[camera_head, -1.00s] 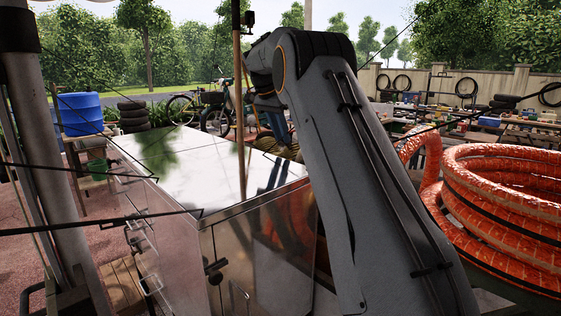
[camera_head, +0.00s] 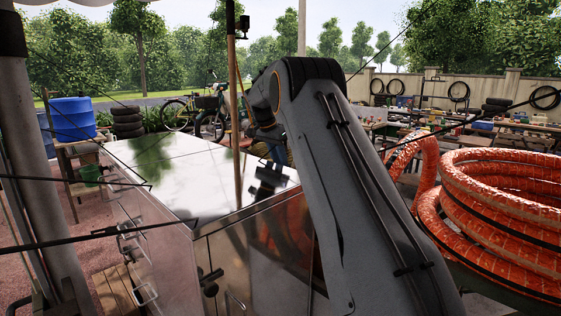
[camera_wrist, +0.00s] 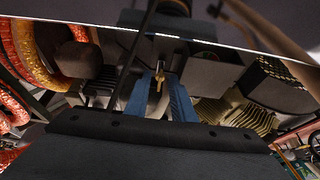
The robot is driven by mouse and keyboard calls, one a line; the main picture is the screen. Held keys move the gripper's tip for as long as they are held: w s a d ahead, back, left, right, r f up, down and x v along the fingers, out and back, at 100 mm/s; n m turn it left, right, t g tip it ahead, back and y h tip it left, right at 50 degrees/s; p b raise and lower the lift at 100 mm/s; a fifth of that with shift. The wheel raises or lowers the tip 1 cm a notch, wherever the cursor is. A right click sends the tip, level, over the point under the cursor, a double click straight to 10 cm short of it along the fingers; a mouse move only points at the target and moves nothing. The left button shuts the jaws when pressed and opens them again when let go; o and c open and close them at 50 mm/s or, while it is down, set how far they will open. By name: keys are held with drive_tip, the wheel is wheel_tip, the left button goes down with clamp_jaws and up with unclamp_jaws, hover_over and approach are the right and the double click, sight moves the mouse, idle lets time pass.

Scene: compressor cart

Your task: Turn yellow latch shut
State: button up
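The yellow latch (camera_wrist: 160,78) shows in the wrist view as a small upright yellow piece inside the dark machinery bay. My gripper (camera_wrist: 161,80) has two blue fingers, spread apart, reaching into the bay. The latch appears between the fingertips, with a gap visible around it. I cannot tell whether either finger touches it. In the head view the metal compressor cart (camera_head: 170,185) stands left of my arm. My arm hides the gripper and the latch there.
A pale panel edge (camera_wrist: 170,38) crosses the top of the wrist view, near the fingers. Ribbed tan parts (camera_wrist: 235,115) and a grey box (camera_wrist: 275,88) lie right of the gripper. Coiled orange hose (camera_head: 500,205) stands at the right in the head view.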

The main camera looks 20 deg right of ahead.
clamp_jaws()
drive_tip(key=shift+n, duration=0.4)
drive_tip(key=n, duration=0.1)
drive_tip(key=n+t, duration=0.1)
drive_tip(key=shift+s+d+n+y, duration=0.2)
drive_tip(key=shift+s+n+y, duration=0.05)
drive_tip(key=shift+n+y, duration=0.05)
drive_tip(key=n, duration=0.1)
drive_tip(key=n+t+y, duration=0.1)
drive_tip(key=n, duration=0.2)
drive_tip(key=shift+s+d+n, duration=0.25)
drive_tip(key=shift+d+n, duration=0.05)
drive_tip(key=n+y, duration=0.1)
drive_tip(key=n, duration=0.1)
drive_tip(key=n+t+y+p, duration=0.1)
drive_tip(key=n, duration=0.1)
drive_tip(key=shift+d+n, duration=0.3)
drive_tip(key=shift+d, duration=0.05)
drive_tip(key=n, duration=0.1)
drive_tip(key=n+y, duration=0.1)
drive_tip(key=n, duration=0.1)
drive_tip(key=n+y, duration=0.1)
drive_tip(key=n, duration=0.1)
drive_tip(key=shift+d, duration=0.3)
drive_tip(key=shift+r+n, duration=0.1)
drive_tip(key=shift+n, duration=0.2)
